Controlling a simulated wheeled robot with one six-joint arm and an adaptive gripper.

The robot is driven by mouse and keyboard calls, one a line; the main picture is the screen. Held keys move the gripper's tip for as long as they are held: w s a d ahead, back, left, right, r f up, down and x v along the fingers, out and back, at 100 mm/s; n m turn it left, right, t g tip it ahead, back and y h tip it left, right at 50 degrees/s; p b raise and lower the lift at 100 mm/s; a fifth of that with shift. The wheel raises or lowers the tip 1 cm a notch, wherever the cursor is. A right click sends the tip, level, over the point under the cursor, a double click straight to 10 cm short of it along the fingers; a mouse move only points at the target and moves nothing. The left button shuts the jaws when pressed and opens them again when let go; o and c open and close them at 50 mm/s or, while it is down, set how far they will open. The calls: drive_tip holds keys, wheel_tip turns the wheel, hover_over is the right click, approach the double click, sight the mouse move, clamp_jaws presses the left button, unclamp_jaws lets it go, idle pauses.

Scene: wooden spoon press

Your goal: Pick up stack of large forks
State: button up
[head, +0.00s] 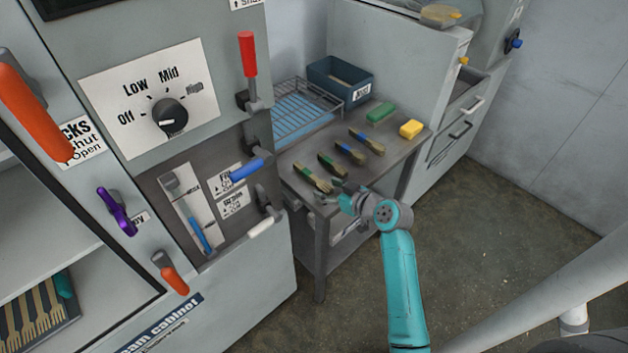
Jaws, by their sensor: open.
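Several narrow banded stacks of wooden utensils lie in a slanting row on the grey metal table. The nearest stack (311,176) has a green band, and so does the one behind it (331,165). The two farther stacks (350,154) and (367,142) have blue bands. At this size I cannot tell which stack is the large forks. My gripper (333,192) is open at the table's front edge, just right of and below the nearest stack. I cannot see anything between its fingers.
A wire rack (300,108) and a dark blue bin (340,80) stand behind. The steam cabinet (240,300) with levers borders the left. A tray of wooden forks (38,315) sits inside it.

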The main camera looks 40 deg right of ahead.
drive_tip(key=shift+x, duration=0.85)
clamp_jaws()
